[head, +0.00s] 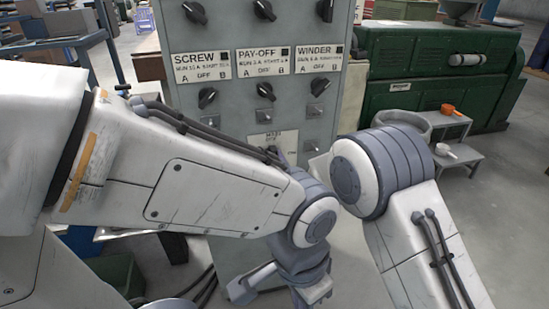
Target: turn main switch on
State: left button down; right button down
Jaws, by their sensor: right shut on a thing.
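A grey control cabinet (218,120) stands ahead, seen behind my arms. Low on its front is a pale label (262,139), its small text hard to read, seemingly for the main switch. My right gripper (277,153) is at the panel just under this label, shut on what appears to be the dark main switch knob. The knob's angle is hidden by the fingers and my left arm. My left arm crosses in front of the lower cabinet. Its far end (285,284) hangs low before the cabinet, and its jaws are not clear.
Above are dark knobs marked SCREW (208,97), PAY-OFF (265,90) and WINDER (322,87). A green machine (430,75) stands at the right, with a small step stand (455,128) before it. My two arms are close together at the panel.

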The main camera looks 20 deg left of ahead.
jog(key=shift+w+d+f+m+b, duration=0.15)
jog(key=shift+f+m+b, duration=0.1)
jog(key=shift+m+b, duration=0.85)
jog(key=shift+w+d+f+m+b, duration=0.15)
jog(key=shift+d+f+m+b, duration=0.15)
jog(key=shift+m+b, duration=2.35)
jog(key=shift+w+d+f+m+b, duration=0.25)
jog(key=shift+f+m+b, duration=0.1)
jog(key=shift+m+b, duration=2.3)
jog(key=shift+w+d+f+m+b, duration=0.1)
jog(key=shift+d+f+m+b, duration=0.2)
jog(key=shift+m+b, duration=2.35)
jog(key=c, duration=0.7)
grip_release()
jog(key=shift+s, duration=0.15)
